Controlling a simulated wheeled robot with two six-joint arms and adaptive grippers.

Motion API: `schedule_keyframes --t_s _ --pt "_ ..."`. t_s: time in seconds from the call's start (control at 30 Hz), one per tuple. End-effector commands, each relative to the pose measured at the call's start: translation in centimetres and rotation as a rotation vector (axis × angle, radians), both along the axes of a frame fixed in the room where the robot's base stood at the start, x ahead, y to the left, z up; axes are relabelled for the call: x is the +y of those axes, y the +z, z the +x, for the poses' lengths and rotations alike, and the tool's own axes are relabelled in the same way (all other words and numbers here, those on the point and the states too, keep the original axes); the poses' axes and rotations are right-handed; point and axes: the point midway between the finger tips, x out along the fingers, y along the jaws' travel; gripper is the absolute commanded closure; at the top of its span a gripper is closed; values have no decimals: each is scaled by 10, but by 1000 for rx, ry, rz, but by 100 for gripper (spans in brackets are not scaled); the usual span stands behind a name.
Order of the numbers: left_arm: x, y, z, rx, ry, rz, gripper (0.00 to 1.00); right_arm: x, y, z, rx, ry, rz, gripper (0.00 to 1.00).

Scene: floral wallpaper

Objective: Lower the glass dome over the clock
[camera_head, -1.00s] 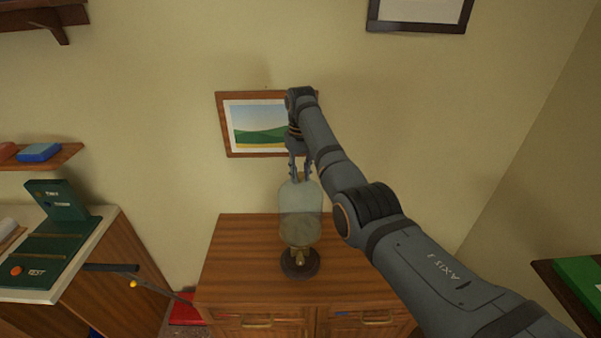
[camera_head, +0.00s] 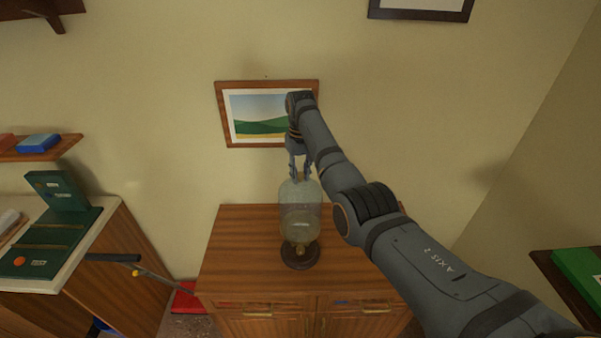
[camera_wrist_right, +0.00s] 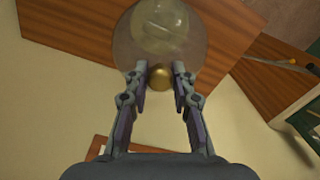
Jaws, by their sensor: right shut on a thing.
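The clear glass dome (camera_head: 300,192) stands upright above the wooden cabinet, its gold knob (camera_wrist_right: 160,77) between my right fingertips in the right wrist view. My right gripper (camera_head: 300,177) is shut on this knob from above. The clock (camera_head: 301,229) shows blurred through the lower part of the glass, and its pale round top (camera_wrist_right: 160,22) shows through the dome in the wrist view. A dark round base (camera_head: 300,260) sits under the clock. The dome's lower rim is close above the base; I cannot tell whether they touch. My left gripper is not in view.
The cabinet top (camera_head: 238,250) is clear around the base. A framed landscape picture (camera_head: 248,85) hangs on the wall behind my right arm. A counter with a green stand (camera_head: 60,228) is at the left, and a shelf with a green item (camera_head: 580,272) at the right.

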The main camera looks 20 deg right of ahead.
Motion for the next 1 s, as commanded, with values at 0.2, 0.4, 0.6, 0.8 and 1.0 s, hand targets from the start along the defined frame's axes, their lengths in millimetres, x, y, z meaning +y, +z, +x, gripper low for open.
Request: schedule_keyframes --t_s 0.2,0.4,0.6,0.8,1.0 --pt "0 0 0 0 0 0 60 0 -5 0 0 0 0 100" --pt "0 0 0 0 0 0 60 0 -15 0 -1 0 0 100" --pt "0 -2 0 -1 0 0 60 0 -25 0 -1 0 0 100" --pt "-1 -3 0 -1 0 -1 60 0 -35 0 0 0 0 100" --pt "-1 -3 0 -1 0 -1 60 0 -40 0 -2 0 0 100"
